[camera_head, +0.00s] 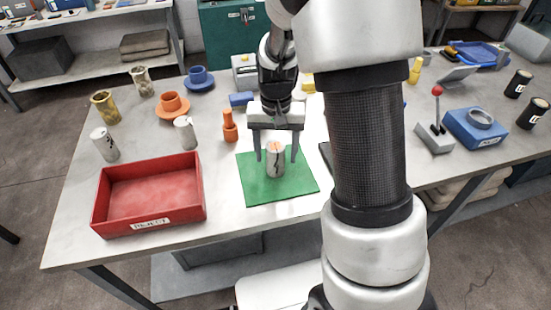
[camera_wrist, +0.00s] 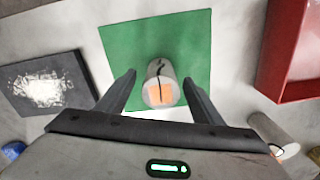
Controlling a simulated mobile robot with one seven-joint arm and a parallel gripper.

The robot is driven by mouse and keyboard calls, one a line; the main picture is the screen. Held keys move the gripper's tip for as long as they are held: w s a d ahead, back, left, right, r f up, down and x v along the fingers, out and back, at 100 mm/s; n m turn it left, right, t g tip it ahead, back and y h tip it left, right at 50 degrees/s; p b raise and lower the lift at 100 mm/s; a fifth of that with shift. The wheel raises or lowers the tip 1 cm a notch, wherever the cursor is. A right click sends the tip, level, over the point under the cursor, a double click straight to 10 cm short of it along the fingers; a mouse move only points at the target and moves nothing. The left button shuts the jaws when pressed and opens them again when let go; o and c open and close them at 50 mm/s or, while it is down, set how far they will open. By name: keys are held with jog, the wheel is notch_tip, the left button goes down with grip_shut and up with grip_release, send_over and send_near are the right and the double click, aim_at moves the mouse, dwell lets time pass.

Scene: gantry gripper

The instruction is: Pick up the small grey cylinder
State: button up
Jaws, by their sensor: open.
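The small grey cylinder (camera_head: 276,160) stands on the green mat (camera_head: 255,188) in the head view. It has a dark crack-like mark on its side and an orange patch on top. In the wrist view the cylinder (camera_wrist: 160,85) lies between the two fingers, with gaps on both sides. My gripper (camera_head: 276,158) is above the mat, pointing down, with a finger on either side of the cylinder. In the wrist view my gripper (camera_wrist: 160,82) is open and empty. The green mat (camera_wrist: 125,45) also shows there.
A red reject tray (camera_head: 150,222) is left of the mat; its corner shows in the wrist view (camera_wrist: 272,75). Similar grey cylinders (camera_head: 185,133) (camera_head: 104,144) stand behind the tray. An orange peg (camera_head: 229,127) is near the mat's back left. A dark plate (camera_wrist: 85,68) lies beside the mat.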

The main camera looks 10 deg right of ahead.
jog(key=shift+f, duration=1.45)
jog(key=shift+w+r, duration=0.1)
jog(key=c, duration=1.5)
